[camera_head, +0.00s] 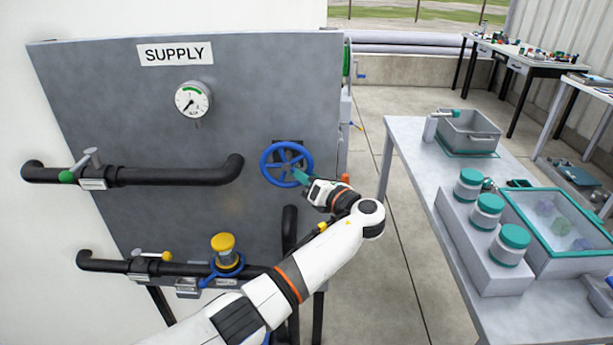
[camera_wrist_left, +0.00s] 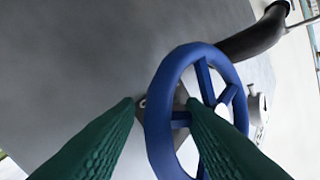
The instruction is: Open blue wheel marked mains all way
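The blue wheel (camera_head: 287,164) is mounted on the right part of the grey panel, below and right of the gauge. It also shows large in the left wrist view (camera_wrist_left: 153,125). I cannot make out a "mains" label on it. My left gripper (camera_head: 301,177) is at the wheel's lower right side. In the left wrist view its green fingers (camera_wrist_left: 160,103) are spread, with part of the rim between them. One fingertip is outside the rim and the other overlaps the spokes. I cannot tell whether either touches. My right gripper is in neither view.
The grey panel (camera_head: 130,85) carries a SUPPLY sign (camera_head: 175,53), a gauge (camera_head: 193,99) and black pipes (camera_head: 170,176). A yellow-capped valve (camera_head: 223,244) is on the lower pipe. A table (camera_head: 408,150) with jars and bins stands to the right, with open floor between.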

